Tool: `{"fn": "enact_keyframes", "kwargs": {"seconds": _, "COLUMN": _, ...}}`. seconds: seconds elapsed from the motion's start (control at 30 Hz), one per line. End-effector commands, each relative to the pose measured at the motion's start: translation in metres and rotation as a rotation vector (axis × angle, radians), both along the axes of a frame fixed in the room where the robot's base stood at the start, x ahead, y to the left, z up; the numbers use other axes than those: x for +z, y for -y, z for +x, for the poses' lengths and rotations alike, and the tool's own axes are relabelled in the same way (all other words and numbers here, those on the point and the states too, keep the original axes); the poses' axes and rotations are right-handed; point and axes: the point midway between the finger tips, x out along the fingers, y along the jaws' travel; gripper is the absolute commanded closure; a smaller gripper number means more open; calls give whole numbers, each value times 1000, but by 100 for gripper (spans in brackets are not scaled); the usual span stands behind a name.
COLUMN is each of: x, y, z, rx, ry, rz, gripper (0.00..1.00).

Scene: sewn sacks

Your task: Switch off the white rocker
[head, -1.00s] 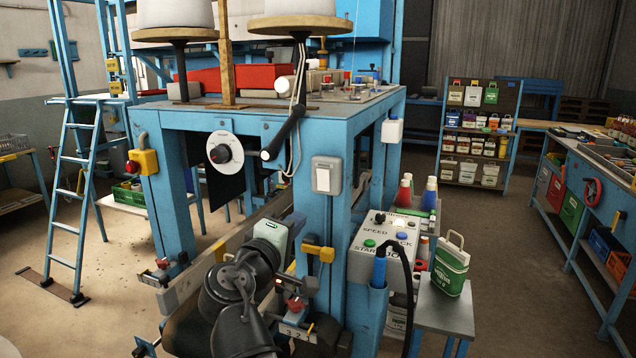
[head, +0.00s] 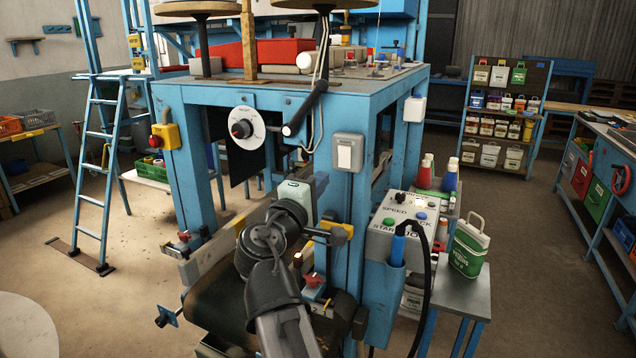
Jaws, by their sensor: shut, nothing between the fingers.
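The white rocker (head: 344,156) is a tall pale paddle on a grey switch box (head: 349,139). The box is fixed to the blue front post of the machine. The rocker is in full view, but I cannot tell which way it is tilted. My gripper (head: 321,183) is below and to the left of the rocker, at the end of the dark arm rising from the bottom of the picture. Its pale green-and-white hand is seen from behind. The dark fingers are small and partly hidden; they are shut and empty, and appear apart from the switch box.
A white dial (head: 244,128) with a red-and-black knob and a black lever (head: 304,109) are above left. A yellow-handled part (head: 333,233) sticks out below the switch.

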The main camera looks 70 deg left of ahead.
Motion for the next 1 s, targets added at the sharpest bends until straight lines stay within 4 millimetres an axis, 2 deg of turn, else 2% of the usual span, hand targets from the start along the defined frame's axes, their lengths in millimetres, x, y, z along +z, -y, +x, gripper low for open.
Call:
{"fn": "enact_keyframes", "kwargs": {"seconds": 0.1, "x": 4, "y": -19, "z": 16, "rx": -1, "ry": 1, "rz": -1, "gripper": 100}}
{"fn": "enact_keyframes", "kwargs": {"seconds": 0.5, "x": 12, "y": -64, "z": 62, "rx": -1, "ry": 0, "rz": 0, "gripper": 100}}
{"fn": "enact_keyframes", "kwargs": {"seconds": 0.7, "x": 14, "y": -75, "z": 74, "rx": 0, "ry": 0, "rz": 0, "gripper": 100}}
{"fn": "enact_keyframes", "kwargs": {"seconds": 1.0, "x": 14, "y": -78, "z": 78, "rx": 1, "ry": 0, "rz": 0, "gripper": 100}}
